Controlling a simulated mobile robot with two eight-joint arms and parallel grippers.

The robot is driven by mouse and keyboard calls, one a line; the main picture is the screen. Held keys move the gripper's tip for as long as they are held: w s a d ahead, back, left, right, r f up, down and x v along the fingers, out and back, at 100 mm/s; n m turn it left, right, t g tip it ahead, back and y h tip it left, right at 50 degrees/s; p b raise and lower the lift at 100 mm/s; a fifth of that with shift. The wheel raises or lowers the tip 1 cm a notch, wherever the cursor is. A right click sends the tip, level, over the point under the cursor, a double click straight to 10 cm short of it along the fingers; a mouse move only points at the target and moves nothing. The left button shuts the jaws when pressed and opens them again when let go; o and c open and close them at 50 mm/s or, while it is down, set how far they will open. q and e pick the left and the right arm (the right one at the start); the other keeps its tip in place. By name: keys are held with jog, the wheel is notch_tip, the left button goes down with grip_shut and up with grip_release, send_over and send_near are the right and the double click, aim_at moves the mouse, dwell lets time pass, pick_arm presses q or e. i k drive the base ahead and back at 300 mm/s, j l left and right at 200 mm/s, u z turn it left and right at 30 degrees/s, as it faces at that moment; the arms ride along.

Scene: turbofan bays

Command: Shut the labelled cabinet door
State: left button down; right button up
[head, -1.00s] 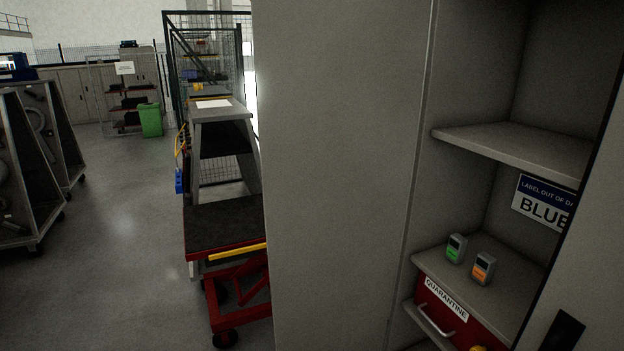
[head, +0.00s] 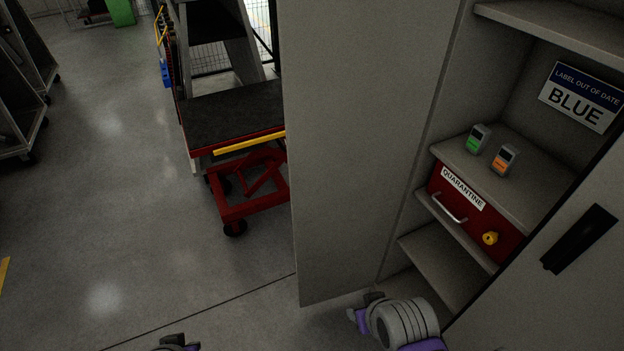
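A grey cabinet (head: 480,225) stands open at the right of the head view. Its door with a black handle (head: 578,240) stands ajar at the right edge and hides part of the interior. A broad grey panel (head: 365,140) stands at the opening's left; I cannot tell whether it is a second door or a side wall. A sign (head: 582,97) inside reads "LABEL OUT OF DATE BLUE". My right gripper (head: 362,312) is low in front of the opening, apart from the handle, its fingers unclear. My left gripper (head: 178,343) barely shows at the bottom edge.
A green-lit device (head: 477,139) and an orange-lit device (head: 503,160) stand on a shelf above a red "QUARANTINE" drawer (head: 480,225). A red wheeled lift cart (head: 250,195) stands left of the panel. Floor (head: 120,220) at left is clear.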

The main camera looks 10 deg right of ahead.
aim_at(360, 78)
jog(key=i+j+u, duration=0.65)
jog(key=i+u, duration=0.2)
jog(key=i, duration=0.2)
jog(key=i+z, duration=0.2)
jog(key=z, duration=0.2)
jog(key=i+z, duration=0.15)
jog(key=z, duration=0.25)
jog(key=i+j+z, duration=0.15)
jog(key=z, duration=0.2)
jog(key=i+j+z, duration=0.15)
jog(key=z, duration=0.25)
jog(key=i+z, duration=0.1)
jog(key=z, duration=0.3)
jog(key=i+j+z, duration=0.15)
jog(key=z, duration=0.25)
jog(key=i+j+z, duration=0.1)
jog(key=z, duration=0.35)
jog(key=j+z, duration=0.15)
jog(key=z, duration=0.25)
jog(key=i+j+z, duration=0.15)
jog(key=z, duration=0.25)
jog(key=i+j+z, duration=0.1)
jog(key=j+z, duration=0.5)
jog(key=z, duration=0.25)
jog(key=i+j, duration=0.05)
